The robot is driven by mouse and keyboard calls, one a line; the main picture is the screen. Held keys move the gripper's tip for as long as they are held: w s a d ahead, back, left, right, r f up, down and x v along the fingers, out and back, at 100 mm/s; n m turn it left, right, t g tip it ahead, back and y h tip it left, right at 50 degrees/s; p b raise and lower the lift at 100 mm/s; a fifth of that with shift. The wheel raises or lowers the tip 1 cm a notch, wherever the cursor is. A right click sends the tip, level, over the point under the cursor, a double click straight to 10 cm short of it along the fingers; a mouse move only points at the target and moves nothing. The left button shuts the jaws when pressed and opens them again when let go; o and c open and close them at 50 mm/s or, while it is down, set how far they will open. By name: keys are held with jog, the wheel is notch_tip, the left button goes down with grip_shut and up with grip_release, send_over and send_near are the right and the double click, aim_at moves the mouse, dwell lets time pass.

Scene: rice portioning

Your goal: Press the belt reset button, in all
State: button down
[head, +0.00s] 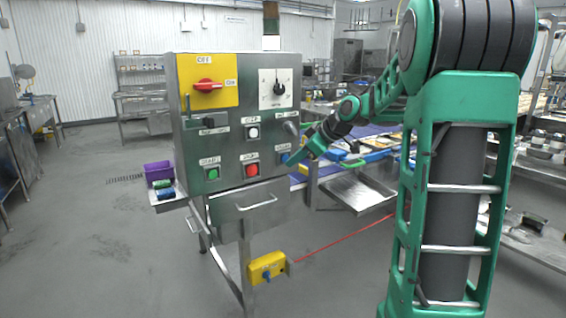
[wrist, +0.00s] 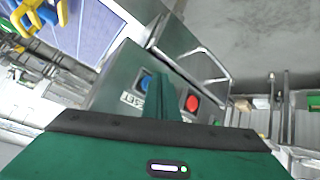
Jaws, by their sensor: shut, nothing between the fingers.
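The steel control cabinet (head: 235,215) stands left of my arm in the head view. The blue button (head: 283,157) is at the right of its lower button row, largely screened by my gripper (head: 290,161). In the wrist view the blue button (wrist: 146,82) shows beside a white label, which appears to end in "SET". My gripper's closed green fingers (wrist: 160,82) overlap the button's right edge there. My gripper is shut and empty, its tip at or very close to the panel. I cannot tell whether it touches the button.
A red button (head: 252,170) and a green button (head: 212,173) sit left of the blue one. A red rotary switch (head: 208,86) is above. A belt line with trays (head: 365,188) lies behind my arm. A red cord (head: 345,238) runs from a yellow box (head: 267,267).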

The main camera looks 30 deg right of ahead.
jog(key=shift+s, duration=0.25)
jog(key=shift+s+d, duration=0.1)
jog(key=shift+s, duration=2.25)
jog(key=shift+s+f, duration=0.1)
jog(key=s+a+f+m+g+h, duration=0.1)
jog(key=s+a+f+m+g, duration=0.1)
jog(key=s, duration=0.9)
jog(key=s+a+f+m+g+h, duration=0.1)
jog(key=s+f+m+g, duration=0.3)
jog(key=s, duration=0.7)
jog(key=s+a+f+m+g+h, duration=0.1)
jog(key=s+a+f+m+g, duration=0.1)
jog(key=s+f+m, duration=0.5)
jog(key=s+m+g, duration=0.1)
jog(key=s, duration=0.4)
jog(key=shift+a, duration=0.3)
jog(key=shift+f, duration=0.1)
jog(key=shift+w+f, duration=0.25)
jog(key=shift+w, duration=0.4)
